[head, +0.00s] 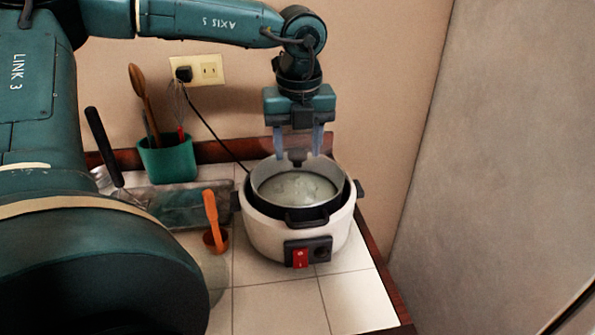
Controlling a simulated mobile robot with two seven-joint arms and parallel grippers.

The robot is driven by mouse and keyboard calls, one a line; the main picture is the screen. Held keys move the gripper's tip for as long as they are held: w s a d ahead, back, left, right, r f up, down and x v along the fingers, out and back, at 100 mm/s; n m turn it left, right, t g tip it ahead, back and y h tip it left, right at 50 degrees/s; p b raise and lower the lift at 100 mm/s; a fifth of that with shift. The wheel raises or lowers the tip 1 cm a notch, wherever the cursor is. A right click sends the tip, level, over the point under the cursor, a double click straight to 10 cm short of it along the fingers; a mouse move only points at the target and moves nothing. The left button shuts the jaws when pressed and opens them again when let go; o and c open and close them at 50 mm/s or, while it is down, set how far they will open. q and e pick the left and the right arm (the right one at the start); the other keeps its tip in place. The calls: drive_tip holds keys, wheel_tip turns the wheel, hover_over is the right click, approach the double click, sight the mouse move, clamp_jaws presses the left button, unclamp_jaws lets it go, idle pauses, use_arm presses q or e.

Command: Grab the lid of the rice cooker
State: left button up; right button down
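The rice cooker (265,235) is a white round body with a red switch, standing on the tiled counter. Its dark-rimmed pot has a pale, cloudy surface (296,187) inside; I cannot tell whether this is a clear lid or the contents. A black handle (306,219) is at the pot's front, and a small black knob or handle (297,155) is at its back. My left gripper (298,150) points down over the back rim, fingers apart on either side of that black piece; contact cannot be told. My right gripper is not in view.
A green utensil holder (168,158) stands at the back left. A dark tray (187,204) and an orange-handled scoop (211,207) lie left of the cooker. A black cord runs to the wall outlet (209,70). The tiles in front (280,305) are clear.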

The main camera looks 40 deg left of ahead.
use_arm(q)
clamp_jaws()
idle(0.3)
idle(0.3)
